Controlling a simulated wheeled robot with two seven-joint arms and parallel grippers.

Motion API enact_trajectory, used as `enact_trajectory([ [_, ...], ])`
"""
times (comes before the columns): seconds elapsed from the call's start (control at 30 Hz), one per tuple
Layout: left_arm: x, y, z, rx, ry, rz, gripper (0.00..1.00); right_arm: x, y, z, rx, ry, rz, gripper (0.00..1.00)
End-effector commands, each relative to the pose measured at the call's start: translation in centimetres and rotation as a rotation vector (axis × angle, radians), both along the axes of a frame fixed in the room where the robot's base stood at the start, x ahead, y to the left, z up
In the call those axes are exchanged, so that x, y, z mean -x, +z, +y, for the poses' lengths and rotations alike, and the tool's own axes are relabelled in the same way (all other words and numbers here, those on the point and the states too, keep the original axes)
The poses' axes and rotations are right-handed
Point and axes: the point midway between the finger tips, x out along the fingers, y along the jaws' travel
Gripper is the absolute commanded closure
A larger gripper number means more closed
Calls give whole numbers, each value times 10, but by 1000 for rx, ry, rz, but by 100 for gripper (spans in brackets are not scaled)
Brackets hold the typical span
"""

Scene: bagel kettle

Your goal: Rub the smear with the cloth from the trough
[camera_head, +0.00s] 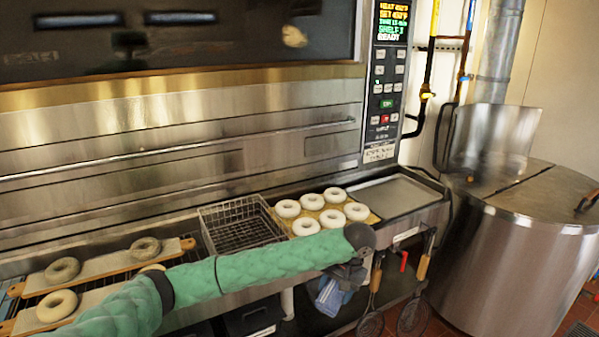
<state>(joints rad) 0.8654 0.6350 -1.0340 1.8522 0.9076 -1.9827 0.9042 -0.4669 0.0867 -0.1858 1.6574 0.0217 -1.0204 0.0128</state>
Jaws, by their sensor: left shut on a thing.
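My left arm, in a green quilted sleeve, reaches across from the left in front of the counter. Its dark left gripper (347,277) points down at the counter's front edge and is shut on a blue-and-white cloth (329,299). The cloth hangs below the gripper, and its upper part is hidden by the arm. A pale roundish smudge (294,36) shows on the dark oven window, at its right; I cannot tell whether it is the smear or a reflection. A shallow steel basin (392,194) at the counter's right end looks empty. My right gripper is out of view.
A wire basket (240,224) and a board of several pale bagels (305,226) sit on the counter. More bagels lie on boards (98,265) at left. Wooden-handled tools (423,268) hang at the front. A large steel kettle (515,262) stands at right.

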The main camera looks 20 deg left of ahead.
Motion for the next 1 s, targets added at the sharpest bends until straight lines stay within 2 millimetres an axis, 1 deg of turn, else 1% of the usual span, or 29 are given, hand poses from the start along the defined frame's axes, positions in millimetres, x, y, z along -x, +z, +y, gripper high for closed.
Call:
enact_trajectory([
  [0.03, -7, 12, -1, -9, -5, -7, 60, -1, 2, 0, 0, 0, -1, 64],
  [0.37, -37, 71, -12, -61, -39, -7, 60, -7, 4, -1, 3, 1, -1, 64],
  [0.57, -55, 111, -20, -97, -63, -10, 60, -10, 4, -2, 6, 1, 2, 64],
  [0.67, -65, 134, -24, -116, -78, -12, 60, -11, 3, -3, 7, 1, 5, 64],
  [0.73, -79, 166, -29, -143, -97, -16, 60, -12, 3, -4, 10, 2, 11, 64],
  [0.8, -89, 189, -31, -166, -113, -18, 60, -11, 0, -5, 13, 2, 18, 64],
  [0.87, -95, 203, -32, -181, -123, -17, 60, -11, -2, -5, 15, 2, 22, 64],
  [1.0, -109, 241, -37, -215, -147, -24, 60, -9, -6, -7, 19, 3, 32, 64],
])
